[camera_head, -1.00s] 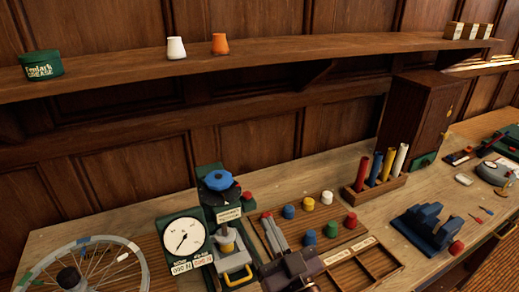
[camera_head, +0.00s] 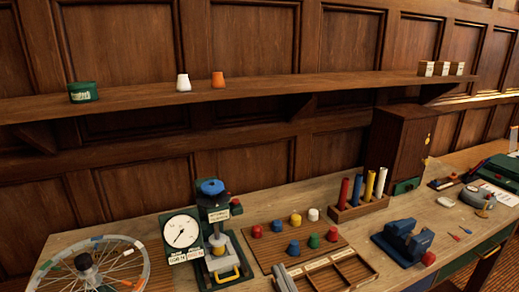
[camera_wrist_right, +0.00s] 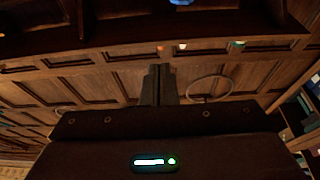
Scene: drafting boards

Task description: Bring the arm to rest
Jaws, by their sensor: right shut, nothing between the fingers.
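My right gripper (camera_head: 283,277) shows at the bottom edge of the head view, just left of the sectioned wooden tray. Only its grey fingers are in the picture there; the rest is cut off. In the right wrist view its fingers (camera_wrist_right: 158,84) lie together with nothing between them, against the panelled wall. It appears to hang free in the air, touching nothing that I can see. My left gripper is in neither view.
Behind the fingers is a board of coloured knobs (camera_head: 272,254), with the sectioned tray (camera_head: 372,271) beside it. A press with a dial gauge (camera_head: 181,231) and a spoked wheel (camera_head: 129,270) stand left. A blue vise (camera_head: 402,241) stands right. A shelf (camera_head: 330,83) runs above.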

